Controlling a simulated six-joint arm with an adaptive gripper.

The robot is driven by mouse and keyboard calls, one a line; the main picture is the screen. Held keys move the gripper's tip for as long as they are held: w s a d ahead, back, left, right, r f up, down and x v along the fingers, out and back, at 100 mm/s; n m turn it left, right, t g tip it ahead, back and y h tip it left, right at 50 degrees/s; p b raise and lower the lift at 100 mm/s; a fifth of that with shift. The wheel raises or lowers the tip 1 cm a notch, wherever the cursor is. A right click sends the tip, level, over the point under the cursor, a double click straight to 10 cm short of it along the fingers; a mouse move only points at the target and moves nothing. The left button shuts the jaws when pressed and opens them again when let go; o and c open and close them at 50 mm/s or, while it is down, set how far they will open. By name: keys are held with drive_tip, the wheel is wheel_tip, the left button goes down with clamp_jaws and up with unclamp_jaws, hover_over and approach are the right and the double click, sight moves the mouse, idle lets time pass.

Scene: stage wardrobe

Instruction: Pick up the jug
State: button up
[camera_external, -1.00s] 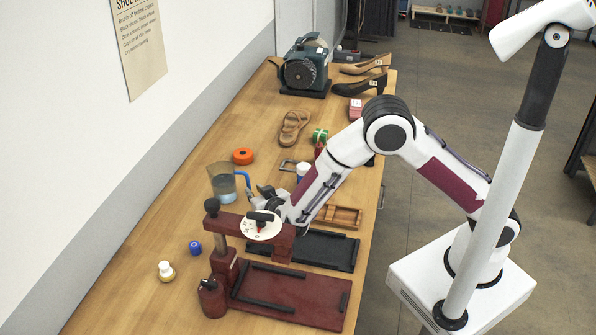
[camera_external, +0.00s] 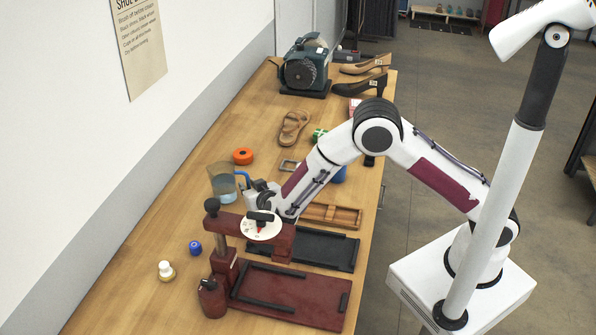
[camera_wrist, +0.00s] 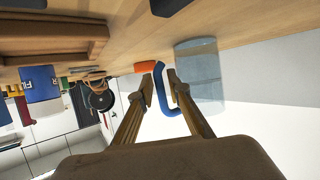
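The jug (camera_external: 222,184) is clear, with a bluish lower part and a blue handle on its right side. It stands upright on the table near the wall side. My gripper (camera_external: 247,187) is low beside the handle, to the right of the jug. In the wrist view the jug (camera_wrist: 208,78) is at the right, and its handle (camera_wrist: 160,88) shows between the two fingertips of my gripper (camera_wrist: 160,82). The fingers are apart. I cannot tell whether either finger touches the handle.
A dark red press-like stand (camera_external: 290,297) is in front of my gripper. A black tray (camera_external: 325,250) and a wooden tray (camera_external: 335,215) lie to the right. An orange roll (camera_external: 243,156) is behind the jug.

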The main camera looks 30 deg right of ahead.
drive_tip(key=shift+w+f, duration=0.15)
drive_tip(key=shift+w, duration=0.15)
clamp_jaws()
drive_tip(key=shift+r, duration=0.4)
idle(0.4)
drive_tip(key=shift+r, duration=4.6)
drive_tip(key=shift+r, duration=0.1)
